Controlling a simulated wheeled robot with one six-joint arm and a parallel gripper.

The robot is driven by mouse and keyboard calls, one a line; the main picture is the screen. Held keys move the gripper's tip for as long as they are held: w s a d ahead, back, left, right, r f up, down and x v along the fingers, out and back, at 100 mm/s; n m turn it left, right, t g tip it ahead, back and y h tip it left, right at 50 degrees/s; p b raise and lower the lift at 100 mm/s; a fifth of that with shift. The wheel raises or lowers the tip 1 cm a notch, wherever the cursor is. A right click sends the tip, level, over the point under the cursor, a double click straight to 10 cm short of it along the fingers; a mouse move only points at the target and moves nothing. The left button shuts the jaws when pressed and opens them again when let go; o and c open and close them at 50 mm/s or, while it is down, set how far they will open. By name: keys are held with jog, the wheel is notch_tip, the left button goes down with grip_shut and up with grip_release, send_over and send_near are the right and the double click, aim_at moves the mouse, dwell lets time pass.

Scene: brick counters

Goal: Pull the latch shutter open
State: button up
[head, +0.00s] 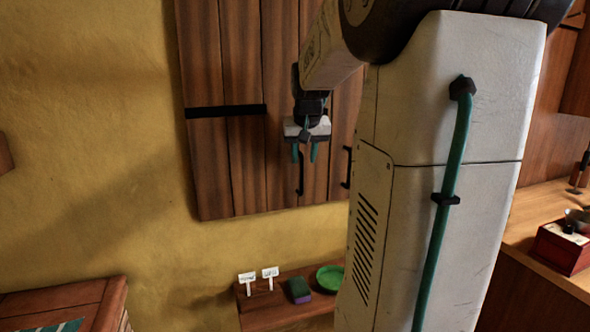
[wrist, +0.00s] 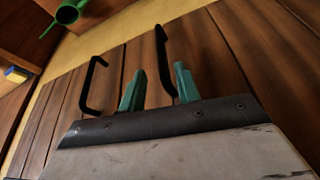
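The wooden plank shutter (head: 235,160) hangs on the yellow wall, with a black strap (head: 226,111) across its left side. It looks closed, flat to the wall. Two upright black handles are on it: one (head: 300,174) just below my gripper, the other (head: 347,167) further right, partly hidden by my body. My gripper (head: 305,152) has teal fingers, apart and empty, in front of the shutter. In the wrist view, one black handle (wrist: 162,58) shows in the gap between the fingertips (wrist: 158,84); contact cannot be told. The other handle (wrist: 91,82) is to the left, clear of the fingers.
Below the shutter, a low wooden shelf (head: 290,318) holds two small white signs (head: 259,276), a green and purple block (head: 298,290) and a green dish (head: 330,277). A wooden counter with a red box (head: 563,248) is at the right.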

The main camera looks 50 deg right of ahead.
aim_at(301, 170)
jog(key=x, duration=0.5)
jog(key=shift+w+a+f, duration=0.2)
jog(key=shift+f, duration=0.15)
grip_shut()
